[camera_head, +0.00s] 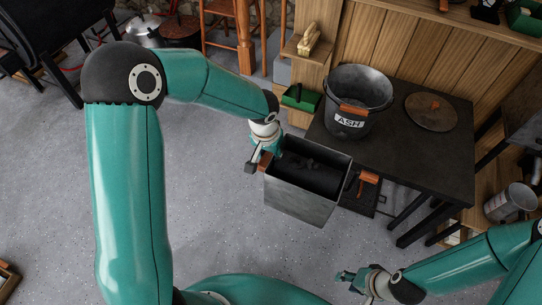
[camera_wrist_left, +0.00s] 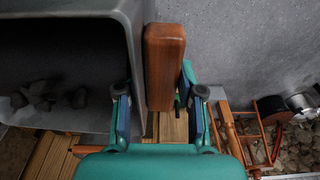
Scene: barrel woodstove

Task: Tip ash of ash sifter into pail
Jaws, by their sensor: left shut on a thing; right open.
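The ash sifter (camera_head: 299,200) is a grey metal box with an open top and wooden handles. It hangs in front of the dark table, fairly level. My left gripper (camera_head: 262,155) is shut on its left-hand wooden handle, which shows between the fingers in the left wrist view (camera_wrist_left: 163,65). Several dark lumps lie inside the sifter (camera_wrist_left: 125,20). The pail (camera_head: 345,125), a dark metal bucket labelled ASH with a wooden grip, stands upright on the table, behind and right of the sifter. The pail's bottom inside is hidden. My right gripper (camera_head: 354,279) is open and empty at the lower right.
The dark table (camera_head: 400,155) also carries a round lid (camera_head: 432,112) with a wooden knob, right of the pail. A green box (camera_head: 300,98) is left of the pail. A metal bucket (camera_head: 510,203) stands at the far right. The floor on the left is mostly clear.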

